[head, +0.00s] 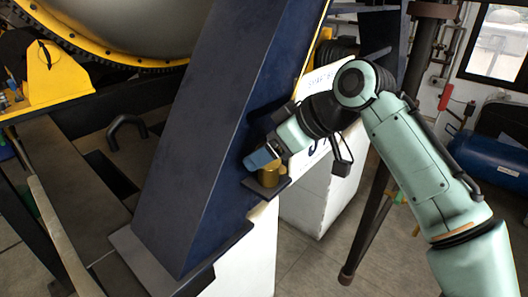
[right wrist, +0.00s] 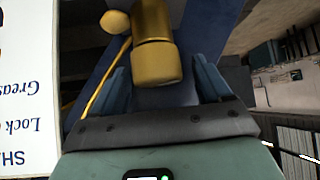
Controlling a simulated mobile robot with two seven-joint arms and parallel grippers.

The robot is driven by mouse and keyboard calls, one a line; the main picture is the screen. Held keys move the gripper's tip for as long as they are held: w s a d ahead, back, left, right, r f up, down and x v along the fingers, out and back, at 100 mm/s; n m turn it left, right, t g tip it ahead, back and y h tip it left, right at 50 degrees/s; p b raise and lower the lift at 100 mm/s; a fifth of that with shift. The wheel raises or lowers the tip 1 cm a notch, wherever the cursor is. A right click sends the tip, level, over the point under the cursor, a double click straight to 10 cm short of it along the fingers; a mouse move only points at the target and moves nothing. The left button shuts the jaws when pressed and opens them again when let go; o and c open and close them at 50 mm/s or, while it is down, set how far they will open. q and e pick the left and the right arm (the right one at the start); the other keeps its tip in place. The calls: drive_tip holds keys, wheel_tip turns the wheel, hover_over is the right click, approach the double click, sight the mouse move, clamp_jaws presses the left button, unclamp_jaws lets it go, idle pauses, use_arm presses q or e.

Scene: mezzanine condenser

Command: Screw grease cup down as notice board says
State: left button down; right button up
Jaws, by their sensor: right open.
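The brass grease cup (head: 268,177) stands upright on a small dark bracket (head: 275,187) on the side of the slanting blue column. My right gripper (head: 263,160) is at the cup's top, its blue fingers pointing down-left. In the right wrist view the grease cup (right wrist: 157,62) lies between the two open fingers (right wrist: 165,85), with gaps visible on both sides. My left gripper is not in view.
The thick blue column (head: 205,130) stands directly left of my right gripper. A brass knob (right wrist: 115,22) and thin yellow pipe (right wrist: 100,100) are beside the cup. A dark vertical pipe (head: 415,60) stands behind my right arm. A blue tank (head: 490,160) is at far right.

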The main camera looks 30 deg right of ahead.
drive_tip(key=shift+w, duration=0.1)
drive_tip(key=shift+d, duration=0.1)
drive_tip(key=c, duration=1)
drive_tip(key=shift+m+t+h, duration=0.7)
drive_tip(key=shift+m+h, duration=1.5)
drive_tip(key=shift+m, duration=0.7)
drive_tip(key=o, duration=0.9)
drive_tip(key=shift+o, duration=0.5)
drive_tip(key=shift+f, duration=0.1)
